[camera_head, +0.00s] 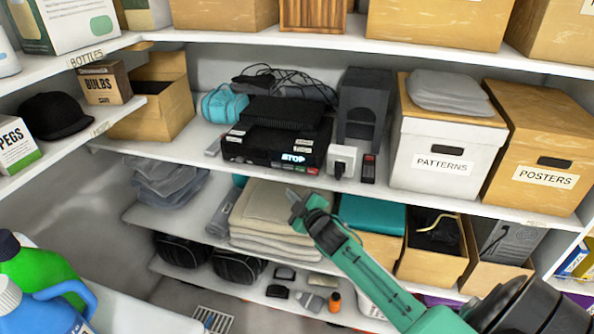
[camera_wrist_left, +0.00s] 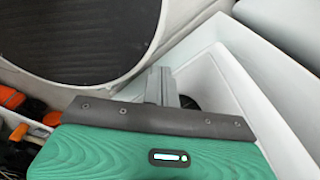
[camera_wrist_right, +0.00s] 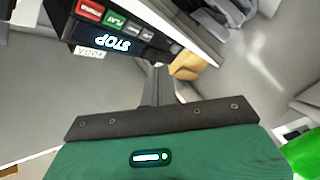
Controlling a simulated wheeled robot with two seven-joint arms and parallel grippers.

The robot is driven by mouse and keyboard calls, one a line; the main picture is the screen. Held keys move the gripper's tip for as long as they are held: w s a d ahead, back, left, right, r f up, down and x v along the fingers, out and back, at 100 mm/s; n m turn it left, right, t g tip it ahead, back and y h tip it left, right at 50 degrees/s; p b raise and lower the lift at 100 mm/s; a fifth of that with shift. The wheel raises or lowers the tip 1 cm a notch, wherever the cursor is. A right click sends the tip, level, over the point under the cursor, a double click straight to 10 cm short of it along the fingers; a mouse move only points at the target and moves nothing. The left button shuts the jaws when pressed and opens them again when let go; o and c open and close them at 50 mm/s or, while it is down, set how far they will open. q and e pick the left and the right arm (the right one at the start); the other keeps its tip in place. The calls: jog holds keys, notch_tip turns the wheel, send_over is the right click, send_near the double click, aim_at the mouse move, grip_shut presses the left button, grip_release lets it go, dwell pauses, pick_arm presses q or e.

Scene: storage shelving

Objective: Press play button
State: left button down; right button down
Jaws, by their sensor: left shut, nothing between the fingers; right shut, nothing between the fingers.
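A black player (camera_head: 272,146) sits on the middle shelf with its display (camera_head: 293,158) lit and reading STOP. In the right wrist view its front (camera_wrist_right: 105,45) is upside down, with a red button (camera_wrist_right: 90,8), a green button (camera_wrist_right: 115,19) whose lettering looks like PLAY, and grey buttons (camera_wrist_right: 140,32). My right gripper (camera_head: 296,199) is shut and empty, below and in front of the player and apart from it. Its closed fingers (camera_wrist_right: 157,86) point towards the player's front. My left gripper (camera_wrist_left: 161,86) is shut and empty, outside the head view.
A white adapter (camera_head: 343,161) and a small dark device stand right of the player. A white patterns box (camera_head: 445,157) is farther right. Folded cloths (camera_head: 270,222) lie on the shelf below. Open space lies before the shelf.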

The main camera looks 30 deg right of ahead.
aim_at(296, 170)
jog(key=w+d+b, duration=0.1)
jog(key=w+d, duration=0.4)
jog(key=shift+d+b, duration=0.15)
jog(key=shift+b, duration=0.25)
jog(key=shift+w+d, duration=0.5)
jog(key=shift+d, duration=0.1)
dwell(1.6)
jog(key=shift+w+d, duration=0.25)
jog(key=shift+d, duration=0.05)
jog(key=shift+w+d, duration=0.25)
jog(key=shift+d, duration=0.05)
dwell(0.8)
jog(key=shift+s+a, duration=0.1)
jog(key=shift+a, duration=0.05)
jog(key=shift+s+a, duration=0.45)
